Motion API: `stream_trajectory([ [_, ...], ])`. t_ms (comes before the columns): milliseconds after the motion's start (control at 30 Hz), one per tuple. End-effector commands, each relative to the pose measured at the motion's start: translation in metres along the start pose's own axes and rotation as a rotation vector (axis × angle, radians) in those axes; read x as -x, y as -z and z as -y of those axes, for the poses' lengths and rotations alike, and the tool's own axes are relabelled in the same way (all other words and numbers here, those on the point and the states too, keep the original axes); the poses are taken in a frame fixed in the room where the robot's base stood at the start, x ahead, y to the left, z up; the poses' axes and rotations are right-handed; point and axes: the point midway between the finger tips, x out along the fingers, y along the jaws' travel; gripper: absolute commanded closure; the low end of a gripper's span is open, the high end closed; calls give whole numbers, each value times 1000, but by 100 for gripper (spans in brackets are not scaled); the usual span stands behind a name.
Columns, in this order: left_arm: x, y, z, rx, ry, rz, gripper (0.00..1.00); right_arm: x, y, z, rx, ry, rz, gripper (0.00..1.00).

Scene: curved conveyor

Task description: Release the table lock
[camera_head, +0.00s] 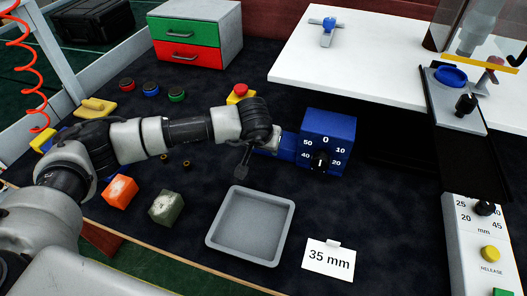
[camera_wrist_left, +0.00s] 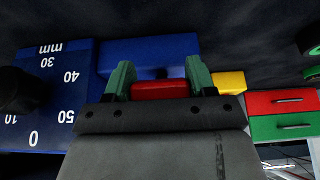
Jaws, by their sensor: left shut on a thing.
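My left gripper (camera_wrist_left: 159,80) has its two green fingers on either side of a red bar-like piece (camera_wrist_left: 160,90) and is shut on it. The red piece lies in front of a blue block (camera_wrist_left: 150,48); whether it is the table lock's handle I cannot tell. In the head view my left wrist reaches to the left side of the blue dial housing (camera_head: 330,125), against a blue bar (camera_head: 287,146), and hides the fingers and the red piece. The housing's dial with mm marks also shows in the wrist view (camera_wrist_left: 50,90). My right gripper is not in view.
A grey tray (camera_head: 218,252) and a "35 mm" card (camera_head: 329,260) lie in front. Orange (camera_head: 119,191) and green (camera_head: 166,208) blocks are left of the tray. A red button on a yellow base (camera_head: 240,94) stands behind my wrist. A white tabletop (camera_head: 390,60) overhangs behind the housing.

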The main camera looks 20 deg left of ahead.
Motion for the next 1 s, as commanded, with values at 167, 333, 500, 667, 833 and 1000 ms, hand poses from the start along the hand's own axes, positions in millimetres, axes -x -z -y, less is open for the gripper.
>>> stream_trajectory([
  [167, 0, 0, 0, 0, -1, -7, 87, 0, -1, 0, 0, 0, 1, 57],
  [333, 0, 0, 0, 0, -1, -6, 40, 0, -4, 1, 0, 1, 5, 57],
  [500, 0, 0, 0, 0, 0, -5, 19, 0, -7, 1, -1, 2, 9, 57],
  [667, 0, 0, 0, 0, 0, -4, 19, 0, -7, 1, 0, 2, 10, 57],
  [833, 5, 0, 0, 0, -1, -5, 19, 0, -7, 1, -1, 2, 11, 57],
  [1000, 32, 1, 0, -2, -1, -8, 19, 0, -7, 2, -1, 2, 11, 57],
])
